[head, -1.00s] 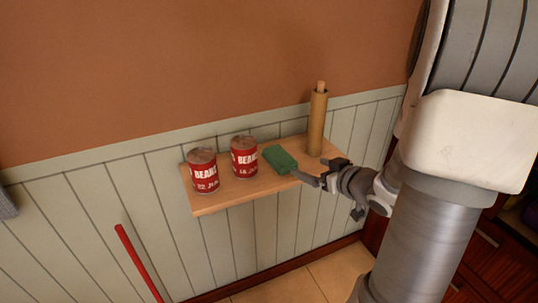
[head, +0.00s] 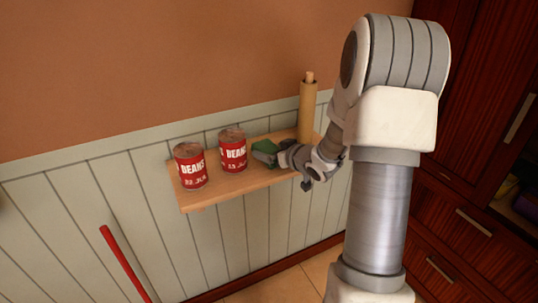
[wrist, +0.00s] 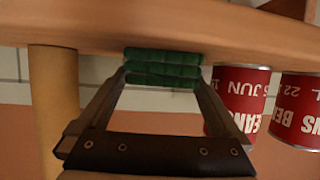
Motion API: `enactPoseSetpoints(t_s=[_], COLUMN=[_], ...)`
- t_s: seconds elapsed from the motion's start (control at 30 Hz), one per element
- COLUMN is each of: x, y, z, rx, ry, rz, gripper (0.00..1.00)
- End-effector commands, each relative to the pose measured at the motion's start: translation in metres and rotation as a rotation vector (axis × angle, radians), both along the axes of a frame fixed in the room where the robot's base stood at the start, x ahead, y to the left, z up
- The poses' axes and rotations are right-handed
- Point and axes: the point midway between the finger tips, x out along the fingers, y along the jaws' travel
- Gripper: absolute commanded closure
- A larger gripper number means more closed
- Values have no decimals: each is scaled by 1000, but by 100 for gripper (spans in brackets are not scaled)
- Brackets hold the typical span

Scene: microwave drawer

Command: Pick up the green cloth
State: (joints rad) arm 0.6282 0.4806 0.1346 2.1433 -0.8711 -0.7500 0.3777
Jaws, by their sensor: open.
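The green cloth (head: 262,145) lies folded on the wooden shelf (head: 225,194), between a can and an upright roll. In the wrist view the green cloth (wrist: 163,66) shows as a layered block, centred between my fingertips. My gripper (head: 270,152) is at the shelf, right at the cloth and covering part of it in the head view. In the wrist view my gripper (wrist: 162,75) is open, with one finger at each side of the cloth's near end. I cannot tell whether the fingers touch it.
Two red bean cans, one nearer (head: 190,166) and one beside the cloth (head: 233,150), stand left of it. A tan roll (head: 306,112) stands at the right end. A red pole (head: 124,262) leans below. Dark wooden cabinets (head: 450,215) are at the right.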

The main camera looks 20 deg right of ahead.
Motion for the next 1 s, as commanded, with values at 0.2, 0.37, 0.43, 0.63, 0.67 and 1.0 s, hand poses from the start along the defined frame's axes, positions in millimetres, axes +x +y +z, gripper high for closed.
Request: enactPoseSetpoints(t_s=[0.2, 0.37, 0.43, 0.63, 0.67, 1.0], x=[17, 17, 17, 17, 17, 17], y=[2, 2, 2, 2, 2, 2], z=[-8, -7, -7, -7, -7, -1], rx=[-1, 0, 0, 0, 0, 0], ry=[0, 0, 0, 0, 0, -1], rz=[0, 0, 0, 0, 0, -1], gripper=[0, 0, 7, 43, 49, 60])
